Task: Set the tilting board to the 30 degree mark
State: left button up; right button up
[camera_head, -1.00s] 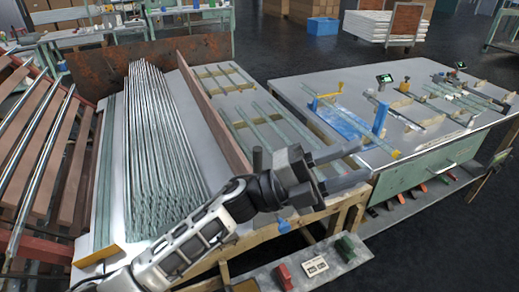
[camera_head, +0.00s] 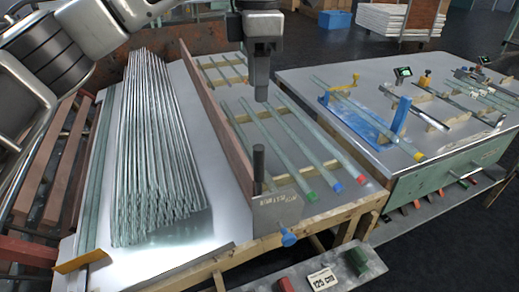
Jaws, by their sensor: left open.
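The tilting board seems to be the long reddish-brown board (camera_head: 207,105) standing on edge along the middle of the bench. At its near end is a grey plate (camera_head: 278,210) with small markings I cannot read and a blue knob (camera_head: 288,239) below it. A dark upright post (camera_head: 258,163) stands beside the plate. The board's angle cannot be read. My left gripper (camera_head: 262,95) hangs from the top, pointing down, open and empty, appearing above the post in the picture and apart from it. Its fingers overlap from this side. My right gripper is not in view.
A bundle of glass tubes (camera_head: 155,150) lies left of the board. Tubes with green, blue and red ends (camera_head: 320,160) lie on wooden strips to its right. A second table (camera_head: 440,130) with a blue stand (camera_head: 365,120) is at right. A "125 cm" card (camera_head: 322,279) lies below the front edge.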

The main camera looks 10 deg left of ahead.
aim_at(258, 142)
pick_arm(q)
notch_tip(258, 142, down, 15)
jog(key=shift+f+p, duration=0.1)
jog(key=shift+p, duration=0.45)
grip_shut()
